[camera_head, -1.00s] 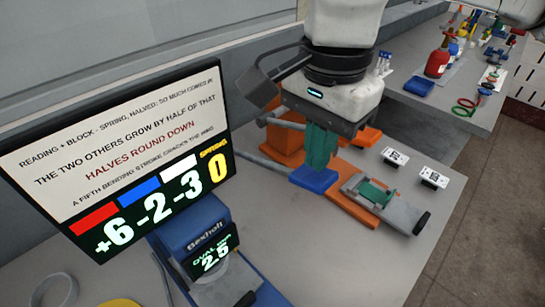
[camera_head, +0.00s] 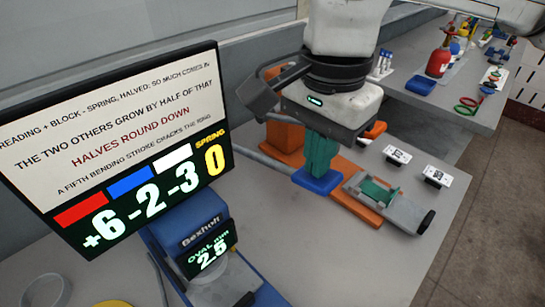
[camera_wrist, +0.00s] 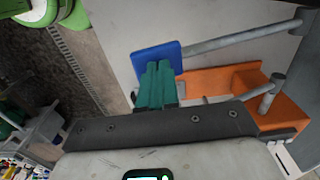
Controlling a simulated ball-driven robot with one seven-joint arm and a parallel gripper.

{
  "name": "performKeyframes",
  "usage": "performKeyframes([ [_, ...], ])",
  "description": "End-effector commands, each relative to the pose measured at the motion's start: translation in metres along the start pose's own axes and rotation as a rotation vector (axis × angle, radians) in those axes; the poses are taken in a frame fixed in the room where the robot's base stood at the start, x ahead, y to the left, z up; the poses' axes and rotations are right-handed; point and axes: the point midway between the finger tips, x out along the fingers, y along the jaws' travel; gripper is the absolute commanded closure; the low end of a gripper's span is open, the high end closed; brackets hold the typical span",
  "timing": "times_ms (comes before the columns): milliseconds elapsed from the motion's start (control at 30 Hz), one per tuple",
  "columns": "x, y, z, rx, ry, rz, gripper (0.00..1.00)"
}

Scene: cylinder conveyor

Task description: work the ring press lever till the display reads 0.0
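My gripper (camera_head: 321,158) points down with its green fingers pressed together and nothing visible between them. Its fingertips are at a blue pad (camera_head: 316,181) on the end of a grey lever rod; I cannot tell if they touch it. In the wrist view, the fingers (camera_wrist: 157,85) overlap the pad (camera_wrist: 155,54), and the rod (camera_wrist: 240,36) runs right from it. The orange press body (camera_head: 284,140) stands behind my gripper. The blue gauge (camera_head: 190,225) has a display (camera_head: 211,255) reading "OVAL mm 2.5". The large board (camera_head: 110,130) shows red +6, blue -2, white -3 and spring 0.
A grey slide with a green piece (camera_head: 378,190) lies right of the pad. Two white labelled blocks (camera_head: 397,154) (camera_head: 437,176) stand beyond it. A loose grey ring (camera_head: 45,292) lies at lower left. Another table (camera_head: 465,105) holds bottles and parts.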

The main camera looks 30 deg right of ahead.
Motion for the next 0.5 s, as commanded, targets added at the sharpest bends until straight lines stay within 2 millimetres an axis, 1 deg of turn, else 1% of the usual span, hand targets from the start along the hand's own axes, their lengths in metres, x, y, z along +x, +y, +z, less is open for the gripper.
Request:
performKeyframes([
  [33,0.007,0.000,0.000,0.000,0.000,0.000,1.00],
  [500,0.037,0.000,0.000,0.000,0.000,0.000,1.00],
])
